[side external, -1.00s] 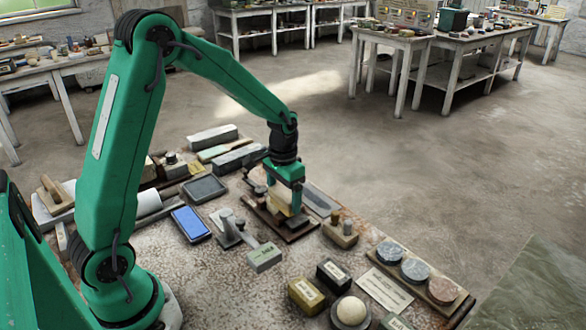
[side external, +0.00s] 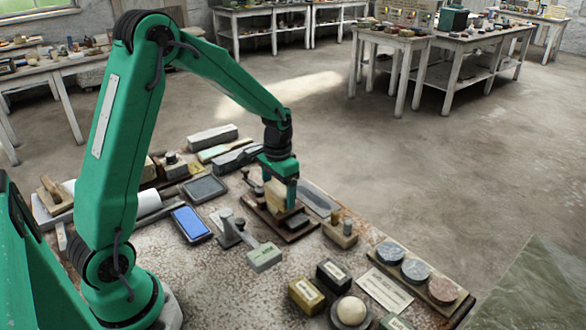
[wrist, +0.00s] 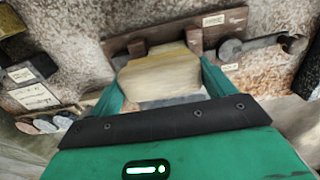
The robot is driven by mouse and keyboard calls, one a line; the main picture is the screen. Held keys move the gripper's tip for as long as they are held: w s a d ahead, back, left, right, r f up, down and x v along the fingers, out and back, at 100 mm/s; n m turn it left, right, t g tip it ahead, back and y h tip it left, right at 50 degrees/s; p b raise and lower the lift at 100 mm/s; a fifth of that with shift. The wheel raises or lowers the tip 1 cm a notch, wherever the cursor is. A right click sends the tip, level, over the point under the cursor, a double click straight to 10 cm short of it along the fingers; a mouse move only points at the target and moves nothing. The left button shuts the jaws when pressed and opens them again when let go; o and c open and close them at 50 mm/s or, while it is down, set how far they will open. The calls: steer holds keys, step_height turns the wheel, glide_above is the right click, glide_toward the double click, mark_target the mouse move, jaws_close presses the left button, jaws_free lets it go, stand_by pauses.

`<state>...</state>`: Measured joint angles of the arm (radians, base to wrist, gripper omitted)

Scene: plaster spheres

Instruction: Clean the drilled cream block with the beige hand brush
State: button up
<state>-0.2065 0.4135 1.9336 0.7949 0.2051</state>
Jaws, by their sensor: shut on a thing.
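My gripper (side external: 288,200) is over the brown wooden board (side external: 258,213) near the middle of the bench. In the wrist view its green fingers (wrist: 160,73) are shut on a beige, wood-grained body, which I take to be the beige hand brush (wrist: 160,78). A pale strip shows below that body. In the side view a beige piece (side external: 279,204) shows beside the fingers, low over the board. I cannot tell where the brush ends and the drilled cream block begins; the block and its holes are not clearly seen. Contact with the brush is hidden.
A grey labelled block (side external: 265,257) and a blue slab (side external: 191,223) lie in front and left. A black box (side external: 333,272), a yellow box (side external: 306,294) and a plaster sphere (side external: 351,311) stand at front right. A board with three discs (side external: 440,290) is at the right.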

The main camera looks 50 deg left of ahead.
steer(key=shift+a, duration=0.15)
steer(key=shift+a, duration=1)
steer(key=shift+d, duration=0.15)
steer(key=shift+d, duration=0.95)
steer(key=shift+d, duration=0.1)
steer(key=shift+d, duration=1.05)
steer(key=shift+a, duration=0.2)
steer(key=shift+a+r, duration=0.7)
steer(key=shift+a, duration=0.25)
